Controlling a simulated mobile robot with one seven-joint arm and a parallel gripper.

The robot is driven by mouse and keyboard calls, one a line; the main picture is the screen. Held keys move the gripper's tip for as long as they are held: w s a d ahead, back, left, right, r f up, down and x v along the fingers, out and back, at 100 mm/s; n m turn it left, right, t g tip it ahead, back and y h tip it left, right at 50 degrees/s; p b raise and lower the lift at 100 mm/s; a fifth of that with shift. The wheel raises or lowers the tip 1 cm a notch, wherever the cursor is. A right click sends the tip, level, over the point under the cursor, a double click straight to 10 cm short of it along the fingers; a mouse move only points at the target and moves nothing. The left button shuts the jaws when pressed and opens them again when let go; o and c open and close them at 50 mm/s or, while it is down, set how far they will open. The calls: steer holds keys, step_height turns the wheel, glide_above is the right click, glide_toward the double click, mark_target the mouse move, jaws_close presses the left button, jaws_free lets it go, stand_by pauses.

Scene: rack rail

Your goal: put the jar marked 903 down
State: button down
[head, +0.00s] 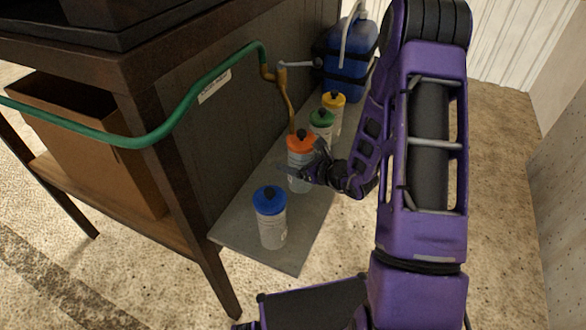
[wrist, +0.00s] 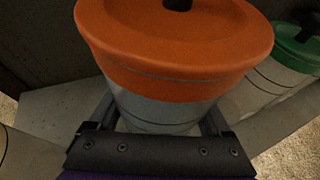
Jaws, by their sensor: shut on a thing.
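A jar with an orange lid (head: 301,142) and a pale body stands upright in my gripper (head: 305,170). In the wrist view the orange lid (wrist: 175,45) fills the upper middle, and the two fingers close on the pale body below it, one on each side. The jar is over the grey shelf (head: 235,233), between a blue-lidded jar and a green-lidded jar. Its base is partly hidden, and I cannot tell whether it touches the shelf. No number can be read on any jar, so I cannot tell which is marked 903.
The blue-lidded jar (head: 270,215) stands near the shelf's front end. The green-lidded jar (head: 321,124) and a yellow-lidded jar (head: 333,110) stand behind, with a blue container (head: 347,60) farther back. A green rail (head: 190,108) and brass-coloured fitting (head: 283,88) run along the dark cabinet.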

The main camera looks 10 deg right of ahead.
steer(key=shift+w+a+f+b, duration=0.15)
steer(key=shift+f+b, duration=0.15)
steer(key=shift+f, duration=1.4)
steer(key=shift+f, duration=0.2)
jaws_free()
steer(key=shift+r, duration=0.15)
